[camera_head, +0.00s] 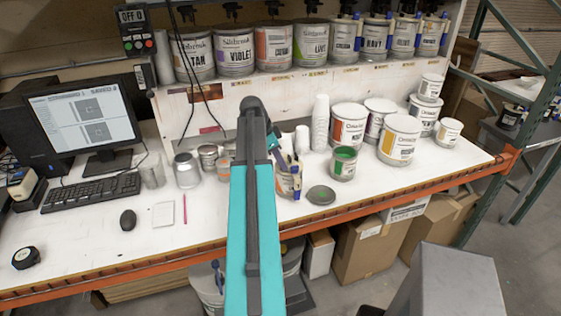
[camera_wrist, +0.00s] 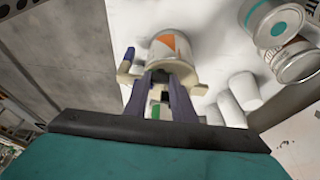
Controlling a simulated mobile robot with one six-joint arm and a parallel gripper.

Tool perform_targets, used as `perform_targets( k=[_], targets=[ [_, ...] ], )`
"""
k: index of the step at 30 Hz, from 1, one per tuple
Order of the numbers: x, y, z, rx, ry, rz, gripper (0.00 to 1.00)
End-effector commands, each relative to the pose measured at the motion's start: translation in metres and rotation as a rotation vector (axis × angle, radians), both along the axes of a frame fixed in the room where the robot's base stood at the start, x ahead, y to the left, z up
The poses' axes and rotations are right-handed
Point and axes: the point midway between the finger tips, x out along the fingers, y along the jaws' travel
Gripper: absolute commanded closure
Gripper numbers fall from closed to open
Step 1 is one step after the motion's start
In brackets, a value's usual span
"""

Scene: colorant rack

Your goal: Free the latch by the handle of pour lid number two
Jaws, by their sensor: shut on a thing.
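The row of paint cans with dark pour lids stands on the upper shelf. The violet can (camera_head: 233,52) is second from the left, with a dark lid handle (camera_head: 231,12) on top; I cannot read any lid number or make out a latch. My gripper (camera_head: 287,168) is well below that row, at a pot with an orange mark (camera_head: 282,187) on the bench. In the wrist view the jaws (camera_wrist: 163,82) are shut on a small item in front of this pot (camera_wrist: 172,45). That item is mostly hidden, with white and green bits showing between the fingers.
A monitor (camera_head: 85,115) and keyboard (camera_head: 92,192) are at left. The bench's orange front edge (camera_head: 420,200) is close below.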

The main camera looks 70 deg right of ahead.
Motion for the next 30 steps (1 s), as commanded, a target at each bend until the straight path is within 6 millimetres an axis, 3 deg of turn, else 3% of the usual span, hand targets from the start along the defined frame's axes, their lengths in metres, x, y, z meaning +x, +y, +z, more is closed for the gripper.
perform_targets(
  k=[14,30],
  targets=[
    [-0.0008,0.0011,-0.0017,-0.001,-0.002,0.089,0.99],
    [-0.0042,0.0032,-0.0016,-0.003,-0.002,0.486,0.99]
  ],
)
